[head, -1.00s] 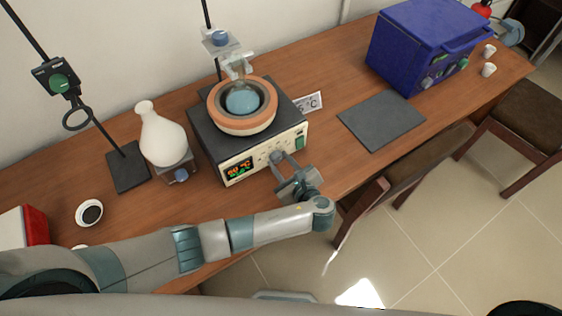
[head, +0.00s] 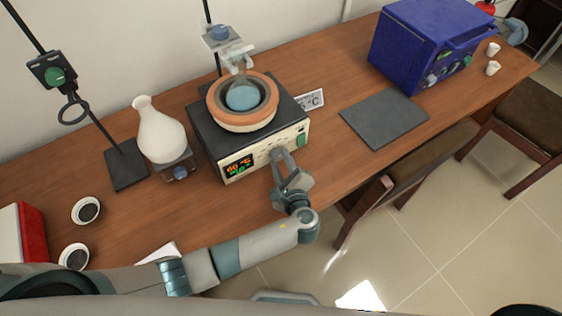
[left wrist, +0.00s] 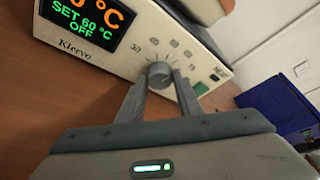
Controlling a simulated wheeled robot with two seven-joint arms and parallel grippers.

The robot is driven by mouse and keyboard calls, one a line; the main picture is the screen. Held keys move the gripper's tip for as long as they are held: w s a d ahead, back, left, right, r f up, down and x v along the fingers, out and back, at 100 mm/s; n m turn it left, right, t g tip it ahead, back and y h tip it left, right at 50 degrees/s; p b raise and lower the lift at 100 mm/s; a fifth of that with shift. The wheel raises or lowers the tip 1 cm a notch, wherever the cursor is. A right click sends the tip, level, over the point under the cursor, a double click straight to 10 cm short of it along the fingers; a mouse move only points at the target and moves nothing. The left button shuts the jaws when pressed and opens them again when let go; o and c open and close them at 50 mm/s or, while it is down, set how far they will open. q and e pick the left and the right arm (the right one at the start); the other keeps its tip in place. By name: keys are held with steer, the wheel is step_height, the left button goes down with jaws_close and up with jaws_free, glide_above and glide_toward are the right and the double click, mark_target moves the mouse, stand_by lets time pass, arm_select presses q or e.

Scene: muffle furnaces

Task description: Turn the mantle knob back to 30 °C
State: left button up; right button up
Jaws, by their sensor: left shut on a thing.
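The heating mantle (head: 218,148) is a dark box with a cream front panel, standing on the wooden bench. Its grey knob (left wrist: 160,73) sits low on the panel among printed marks, with a mark like 30 at its upper left. The display (left wrist: 88,18) reads SET 60 °C and OFF in green, with a partly cut orange temperature above. My left gripper (left wrist: 157,84) is shut on the knob, one finger on each side. In the head view the left gripper (head: 281,157) reaches the panel from the front and mostly hides the knob. My right gripper is not in view.
A blue round flask (head: 243,97) sits in the mantle's orange ring under a stand clamp (head: 236,58). A white flask (head: 160,135) stands to the left. A green switch (left wrist: 201,88) is right of the knob. A grey mat (head: 385,118) and blue furnace (head: 425,45) are further right.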

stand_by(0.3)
arm_select(q)
steer(key=o, duration=0.9)
steer(key=shift+c, duration=0.2)
steer(key=shift+o, duration=0.9)
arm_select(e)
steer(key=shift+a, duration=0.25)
arm_select(q)
steer(key=shift+s, duration=0.1)
steer(key=shift+s+d, duration=0.2)
steer(key=shift+s, duration=0.3)
steer(key=b+v, duration=0.4)
steer(key=v, duration=1.2)
steer(key=shift+r, duration=0.2)
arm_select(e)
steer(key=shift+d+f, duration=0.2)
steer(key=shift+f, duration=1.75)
arm_select(q)
steer(key=shift+s+d, duration=0.1)
